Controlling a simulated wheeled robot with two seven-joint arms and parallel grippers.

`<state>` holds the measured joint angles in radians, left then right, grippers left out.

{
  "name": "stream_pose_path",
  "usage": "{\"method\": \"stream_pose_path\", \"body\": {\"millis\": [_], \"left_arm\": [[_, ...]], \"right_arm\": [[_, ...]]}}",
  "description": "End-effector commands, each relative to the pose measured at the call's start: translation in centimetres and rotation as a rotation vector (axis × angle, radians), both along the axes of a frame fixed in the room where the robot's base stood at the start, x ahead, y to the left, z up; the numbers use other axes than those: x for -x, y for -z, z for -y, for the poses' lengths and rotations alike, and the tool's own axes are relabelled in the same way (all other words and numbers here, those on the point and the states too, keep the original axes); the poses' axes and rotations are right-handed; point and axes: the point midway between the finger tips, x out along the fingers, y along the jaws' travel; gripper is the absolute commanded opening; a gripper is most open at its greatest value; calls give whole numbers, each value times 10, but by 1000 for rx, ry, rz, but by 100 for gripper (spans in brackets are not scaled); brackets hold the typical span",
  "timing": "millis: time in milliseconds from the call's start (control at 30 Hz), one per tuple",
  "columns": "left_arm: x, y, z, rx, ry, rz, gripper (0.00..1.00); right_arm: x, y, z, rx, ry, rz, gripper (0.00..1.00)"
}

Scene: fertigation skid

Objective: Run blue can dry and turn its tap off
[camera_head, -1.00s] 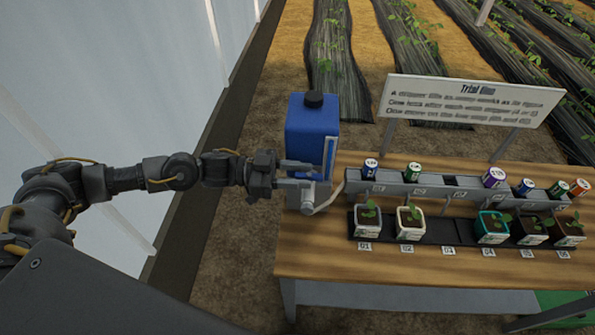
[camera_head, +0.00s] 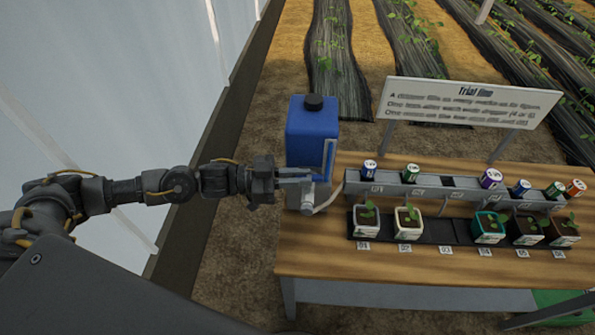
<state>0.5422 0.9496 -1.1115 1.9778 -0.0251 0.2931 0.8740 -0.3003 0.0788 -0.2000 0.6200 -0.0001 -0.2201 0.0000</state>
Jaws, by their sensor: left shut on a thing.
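The blue can (camera_head: 312,140) stands upright at the table's left end, with a black cap on top and a pale level strip on its front right edge. Its tap (camera_head: 307,200) is at the lower front, and a pale tube runs from it to the grey rail. My left gripper (camera_head: 308,181) reaches in from the left, its fingers shut at the tap; the exact grip is partly hidden. The liquid level is too small to read. My right gripper is out of view.
The grey rail (camera_head: 450,190) holds several small cartridges. Below it, potted seedlings sit on a black strip (camera_head: 436,235) with number tags. A sign (camera_head: 468,103) stands behind. The table's front left (camera_head: 320,258) is clear.

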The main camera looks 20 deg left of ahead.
Motion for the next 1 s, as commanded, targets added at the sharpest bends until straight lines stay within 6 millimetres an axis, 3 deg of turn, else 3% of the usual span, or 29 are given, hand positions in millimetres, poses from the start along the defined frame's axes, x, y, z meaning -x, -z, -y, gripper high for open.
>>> {"method": "stream_pose_path", "body": {"millis": [33,400,1000], "left_arm": [[3,-4,1,2,-35,-8,0],[10,-4,6,4,-376,-11,0],[16,-2,18,3,-948,-14,0]], "right_arm": [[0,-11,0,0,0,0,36],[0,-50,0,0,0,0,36],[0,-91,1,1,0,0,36]]}}
